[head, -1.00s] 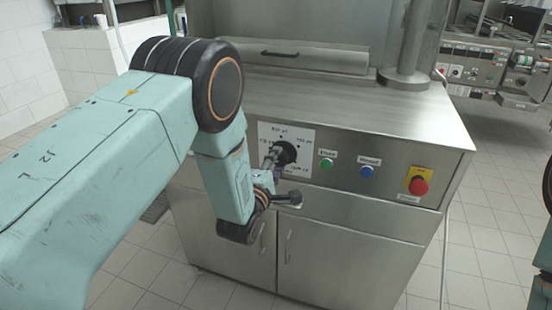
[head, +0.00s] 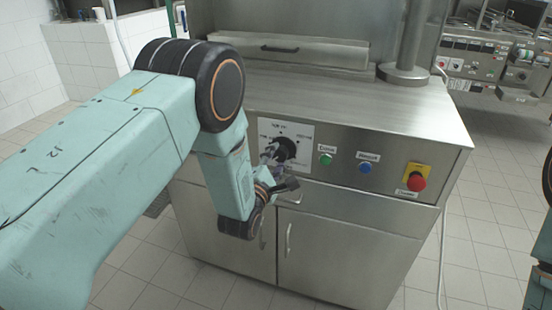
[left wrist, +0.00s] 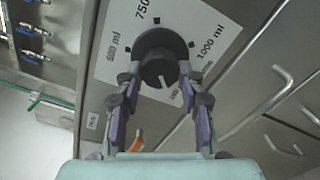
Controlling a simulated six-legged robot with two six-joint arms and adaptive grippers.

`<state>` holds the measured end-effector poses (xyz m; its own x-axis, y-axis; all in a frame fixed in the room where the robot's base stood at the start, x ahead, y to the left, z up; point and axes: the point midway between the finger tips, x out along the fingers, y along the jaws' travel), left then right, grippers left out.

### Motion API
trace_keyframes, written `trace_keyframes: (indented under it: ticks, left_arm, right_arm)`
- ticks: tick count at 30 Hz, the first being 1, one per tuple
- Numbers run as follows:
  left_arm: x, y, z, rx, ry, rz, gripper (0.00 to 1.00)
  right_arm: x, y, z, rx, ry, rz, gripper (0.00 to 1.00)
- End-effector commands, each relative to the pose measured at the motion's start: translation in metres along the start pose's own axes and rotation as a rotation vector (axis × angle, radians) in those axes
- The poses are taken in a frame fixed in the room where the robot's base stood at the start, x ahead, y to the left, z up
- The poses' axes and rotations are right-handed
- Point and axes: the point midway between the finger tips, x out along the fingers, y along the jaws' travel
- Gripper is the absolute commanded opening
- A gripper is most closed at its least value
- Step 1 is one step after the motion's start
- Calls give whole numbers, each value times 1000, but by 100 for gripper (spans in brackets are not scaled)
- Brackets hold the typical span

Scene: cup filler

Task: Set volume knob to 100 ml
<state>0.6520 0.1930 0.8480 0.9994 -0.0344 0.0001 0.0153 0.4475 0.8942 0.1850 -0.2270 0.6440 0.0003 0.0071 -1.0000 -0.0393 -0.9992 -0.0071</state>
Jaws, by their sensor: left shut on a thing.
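The volume knob (head: 285,148) is a round black dial on a white plate (head: 302,133) at the left of the machine's front panel. In the left wrist view the knob (left wrist: 158,62) shows a white mark at its lower side, facing a small label that is partly hidden and hard to read. Labels for 500 ml, 750 and 1000 ml show around the dial. My left gripper (head: 272,156) is at the knob; in the left wrist view its two fingers (left wrist: 160,84) are shut on opposite sides of it. My right gripper is out of view.
A green button (head: 326,159), a blue button (head: 365,167) and a red emergency stop (head: 416,181) on yellow sit right of the plate. Below are cabinet doors with bar handles (head: 289,240). The steel top (head: 350,100) is mostly clear.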

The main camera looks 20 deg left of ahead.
Motion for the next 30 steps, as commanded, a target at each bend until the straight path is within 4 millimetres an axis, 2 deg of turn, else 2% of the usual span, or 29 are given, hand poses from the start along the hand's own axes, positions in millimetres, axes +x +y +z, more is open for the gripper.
trace_keyframes:
  ticks: [3, 4, 12, 23, 26, 30]
  left_arm:
    - [0, 0, 0, -1, -1, -1, 7]
    - [0, 0, 0, -1, -1, -1, 39]
    - [0, 0, 0, 0, 0, 0, 61]
    - [-4, 0, 0, 1, 1, -1, 61]
    - [-14, -1, 0, 1, 1, -2, 61]
    - [-38, -1, 0, 1, 2, -4, 61]
  right_arm:
    - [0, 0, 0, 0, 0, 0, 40]
    - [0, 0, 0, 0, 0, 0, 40]
    - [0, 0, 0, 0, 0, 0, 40]
    - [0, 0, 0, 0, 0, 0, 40]
    - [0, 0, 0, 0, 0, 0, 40]
    - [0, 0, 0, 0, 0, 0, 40]
